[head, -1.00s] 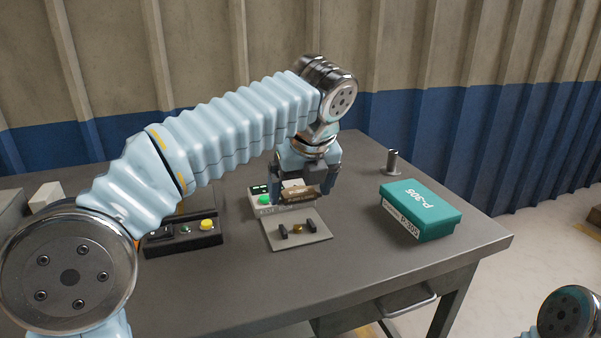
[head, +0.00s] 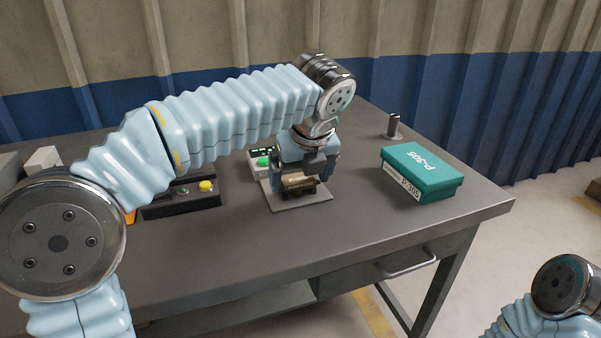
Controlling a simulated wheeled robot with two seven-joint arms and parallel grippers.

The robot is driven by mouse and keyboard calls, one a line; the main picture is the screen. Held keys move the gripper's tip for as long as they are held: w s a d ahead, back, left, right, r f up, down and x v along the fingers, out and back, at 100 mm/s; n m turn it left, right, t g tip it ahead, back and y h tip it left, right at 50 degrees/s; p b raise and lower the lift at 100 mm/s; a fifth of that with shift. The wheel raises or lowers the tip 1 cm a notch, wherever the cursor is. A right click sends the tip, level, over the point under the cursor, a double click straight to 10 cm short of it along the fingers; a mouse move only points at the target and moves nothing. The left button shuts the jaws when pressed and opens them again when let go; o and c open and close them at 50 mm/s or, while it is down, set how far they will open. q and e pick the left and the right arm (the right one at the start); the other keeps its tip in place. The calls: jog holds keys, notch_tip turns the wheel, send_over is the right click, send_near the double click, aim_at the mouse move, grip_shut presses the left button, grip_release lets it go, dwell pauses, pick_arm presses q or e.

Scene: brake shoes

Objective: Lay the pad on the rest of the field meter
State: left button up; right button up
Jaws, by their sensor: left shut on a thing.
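The field meter (head: 290,206) is a flat pale plate on the table with a green button and a small lit display at its back left. Its rest, two dark posts with a brass piece between in the earlier frame, is now mostly hidden. The brown pad (head: 297,181) is held low, just over or on the rest; I cannot tell if it touches. My left gripper (head: 303,183) points down and is shut on the pad. My right arm shows only as a link at the bottom right; its gripper is out of view.
A black control box (head: 180,199) with a yellow button is left of the meter. The front of the table (head: 270,245) is clear.

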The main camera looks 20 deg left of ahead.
pick_arm(q)
jog(key=shift+f, duration=0.3)
jog(key=o, duration=0.8)
